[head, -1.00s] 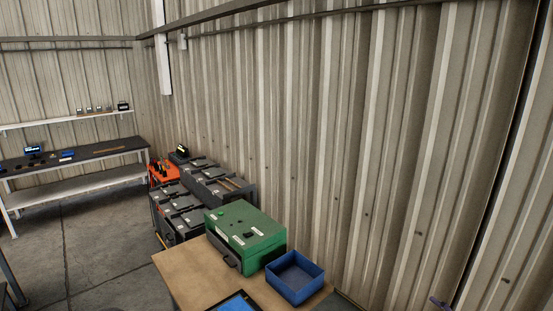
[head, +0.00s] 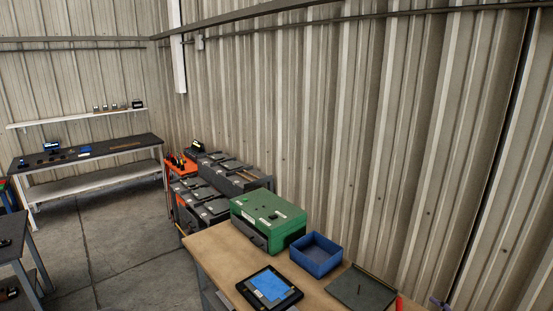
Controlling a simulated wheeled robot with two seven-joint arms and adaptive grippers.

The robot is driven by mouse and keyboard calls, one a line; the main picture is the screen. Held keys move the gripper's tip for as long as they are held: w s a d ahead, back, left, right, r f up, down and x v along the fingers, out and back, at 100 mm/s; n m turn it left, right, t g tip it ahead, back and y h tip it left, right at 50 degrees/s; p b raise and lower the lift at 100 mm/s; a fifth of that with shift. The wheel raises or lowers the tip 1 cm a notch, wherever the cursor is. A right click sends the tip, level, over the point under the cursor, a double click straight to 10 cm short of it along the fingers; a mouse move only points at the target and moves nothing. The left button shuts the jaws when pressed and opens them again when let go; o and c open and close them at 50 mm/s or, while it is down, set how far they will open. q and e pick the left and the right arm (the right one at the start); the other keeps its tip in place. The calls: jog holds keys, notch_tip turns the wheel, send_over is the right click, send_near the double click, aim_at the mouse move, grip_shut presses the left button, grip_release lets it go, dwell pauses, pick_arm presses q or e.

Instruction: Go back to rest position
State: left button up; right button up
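Neither of my grippers can be made out in the head view. A small purplish piece (head: 440,303) pokes in at the bottom edge on the right; too little of it shows to tell what it is. On the wooden workbench (head: 215,255) stand a green box (head: 268,218) with a closed lid and a dark handle, and an empty blue open bin (head: 316,254) to its right. A tablet with a blue screen (head: 270,287) lies in front of them.
A dark flat plate (head: 362,287) lies right of the bin, with a red item (head: 399,303) beside it. Dark tool cases (head: 205,200) stand behind the bench by the metal wall. A long bench (head: 90,150) is at the far left. Bare concrete floor lies between.

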jog(key=s+a+f+m+g+y+b, duration=0.15)
jog(key=a+f+b, duration=0.45)
jog(key=f, duration=0.8)
jog(key=s+a+f+m+g+b, duration=0.15)
jog(key=a+f+b, duration=0.5)
jog(key=f, duration=0.85)
jog(key=s+a+f+g+y+b, duration=0.1)
jog(key=a+f+g+b, duration=0.35)
jog(key=f, duration=0.95)
pick_arm(q)
notch_tip(320, 180, down, 34)
jog(key=b, duration=1.7)
jog(key=shift+s+a, duration=0.15)
jog(key=shift+s, duration=0.05)
pick_arm(e)
jog(key=s+a+f+g, duration=0.2)
jog(key=s+a+f, duration=0.2)
jog(key=f, duration=0.5)
jog(key=s+a+f+g, duration=0.1)
jog(key=s+a+f, duration=0.4)
jog(key=s+f, duration=0.3)
jog(key=s+a+f+g, duration=0.2)
jog(key=s+a+f, duration=0.2)
jog(key=s+f, duration=0.3)
notch_tip(320, 180, down, 4)
jog(key=shift+a+r+g, duration=0.1)
jog(key=shift+a+g, duration=0.2)
jog(key=shift+g, duration=0.05)
jog(key=shift+s, duration=0.1)
